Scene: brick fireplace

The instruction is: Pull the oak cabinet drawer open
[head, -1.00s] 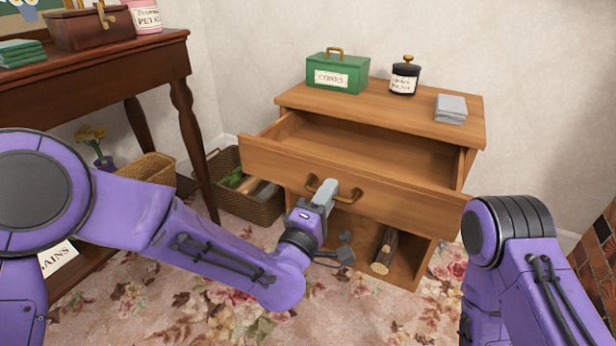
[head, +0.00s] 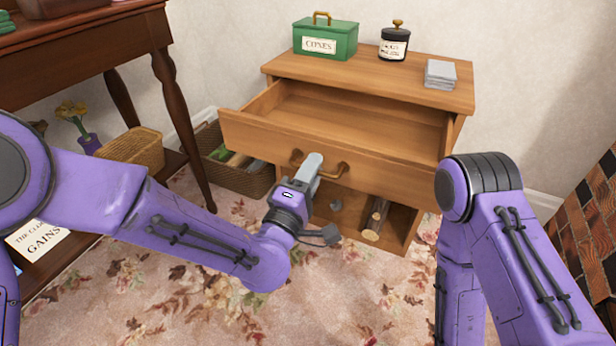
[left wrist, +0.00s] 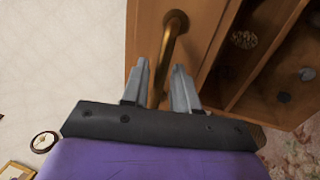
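The oak cabinet (head: 368,82) stands against the wall. Its top drawer (head: 300,138) is pulled well out, and the bare inside shows. The drawer front carries a curved brass handle (head: 341,171), which also shows in the left wrist view (left wrist: 176,22). My left gripper (head: 310,166) is at the handle, its two fingers (left wrist: 161,80) close together on either side of the bar. The exact contact is partly hidden. My right arm (head: 500,230) comes in at the right, and its gripper is out of view.
A green tin (head: 325,38), a black jar (head: 394,42) and a grey stack (head: 440,73) stand on the cabinet top. A dark table (head: 90,62) and wicker baskets (head: 245,180) are at the left. Flowered carpet in front is clear.

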